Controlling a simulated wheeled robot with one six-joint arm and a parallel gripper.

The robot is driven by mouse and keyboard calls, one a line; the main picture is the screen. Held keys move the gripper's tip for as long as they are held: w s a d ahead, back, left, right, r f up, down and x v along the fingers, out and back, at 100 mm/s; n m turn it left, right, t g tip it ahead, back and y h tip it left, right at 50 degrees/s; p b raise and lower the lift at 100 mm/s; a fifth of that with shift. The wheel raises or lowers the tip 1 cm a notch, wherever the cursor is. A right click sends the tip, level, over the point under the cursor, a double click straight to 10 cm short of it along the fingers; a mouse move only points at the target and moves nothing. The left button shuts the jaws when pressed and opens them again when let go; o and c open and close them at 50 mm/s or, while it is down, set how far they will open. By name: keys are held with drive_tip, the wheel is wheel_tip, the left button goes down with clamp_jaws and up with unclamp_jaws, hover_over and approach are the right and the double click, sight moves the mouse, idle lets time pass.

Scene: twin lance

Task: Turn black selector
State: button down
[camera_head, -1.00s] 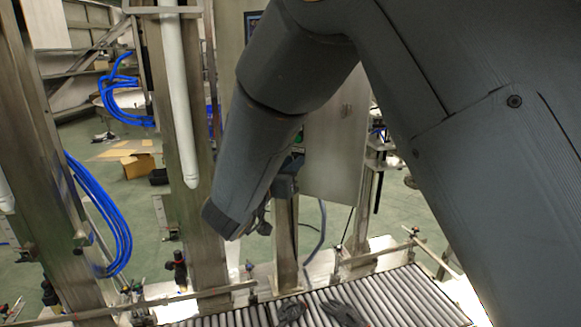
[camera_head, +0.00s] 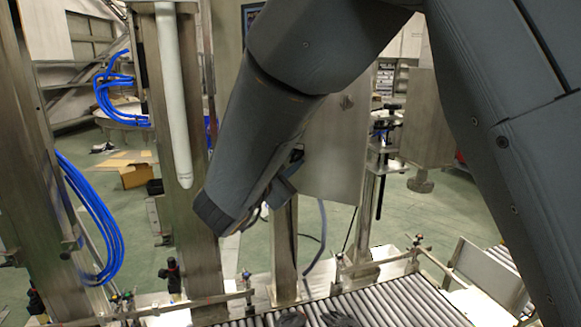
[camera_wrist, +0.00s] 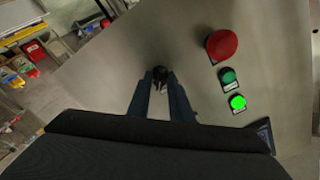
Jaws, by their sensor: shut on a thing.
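The black selector (camera_wrist: 160,73) sits on a grey metal panel (camera_wrist: 120,60), in the upper middle of the wrist view. My gripper (camera_wrist: 160,82) is shut on it, with one finger on each side of the knob. The selector's pointing direction is too small to tell. In the head view the panel (camera_head: 336,160) stands partly behind my arm, and my arm hides the selector and the fingertips.
To the right of the selector on the same panel are a large red button (camera_wrist: 222,44), a dark green button (camera_wrist: 228,76) and a lit green button (camera_wrist: 238,103). A roller conveyor (camera_head: 390,300) runs below, with metal posts (camera_head: 190,240) at left.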

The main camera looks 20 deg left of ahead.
drive_tip(key=shift+m+b, duration=0.3)
drive_tip(key=shift+m, duration=0.2)
drive_tip(key=c, duration=1.9)
unclamp_jaws()
drive_tip(key=s+a+b, duration=0.1)
drive_tip(key=s, duration=0.6)
drive_tip(key=shift+s+a, duration=0.25)
drive_tip(key=shift+s, duration=0.1)
